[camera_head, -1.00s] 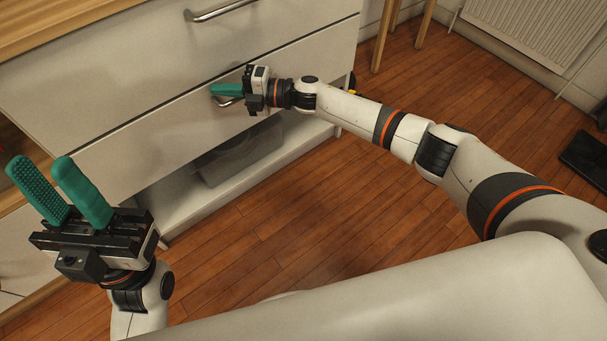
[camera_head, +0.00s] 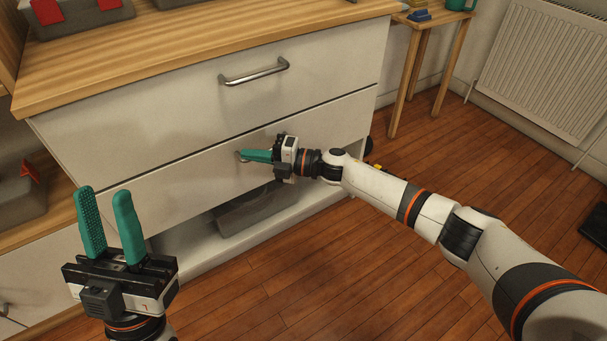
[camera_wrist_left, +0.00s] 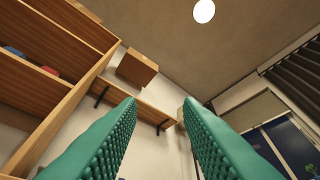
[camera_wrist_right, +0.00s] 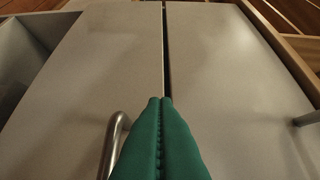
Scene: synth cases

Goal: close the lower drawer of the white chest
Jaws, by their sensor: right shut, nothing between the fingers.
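The white chest (camera_head: 110,120) stands ahead with a wooden top. Its lower drawer (camera_head: 180,190) looks nearly flush with the upper drawer (camera_head: 170,100), with a narrow dark gap between the fronts. My right gripper (camera_head: 246,155) is shut and empty at the lower drawer's front, beside its metal handle (camera_wrist_right: 113,145), which it largely hides in the head view. In the right wrist view the closed fingertips (camera_wrist_right: 160,101) point at the front near the gap; I cannot tell whether they touch. My left gripper (camera_head: 108,215) is open and empty, fingers up, left of the chest's front.
Below the lower drawer is an open shelf with a grey bin (camera_head: 260,207). The upper drawer has a metal handle (camera_head: 254,74). A small wooden table (camera_head: 425,35) and a radiator (camera_head: 545,75) stand at the back right. Wooden floor (camera_head: 300,285) is clear in front.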

